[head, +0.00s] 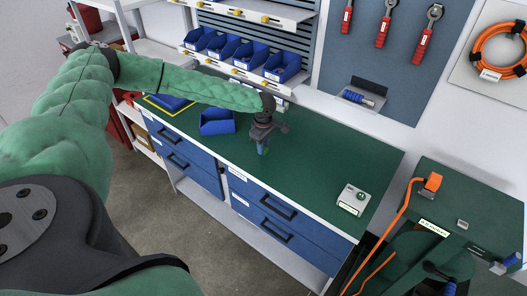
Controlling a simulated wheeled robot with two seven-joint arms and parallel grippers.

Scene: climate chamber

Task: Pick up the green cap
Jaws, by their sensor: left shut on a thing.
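My left gripper (263,143) points down over the green worktop (310,155) of the workbench. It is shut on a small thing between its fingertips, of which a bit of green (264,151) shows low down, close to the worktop. This looks like the green cap, but it is small and mostly hidden by the fingers. I cannot tell whether it touches the worktop.
A blue bin (217,122) stands on the worktop just left of the gripper. Blue bins (282,66) hang behind. A green machine (440,226) with an orange cable stands at right. The worktop's middle is clear.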

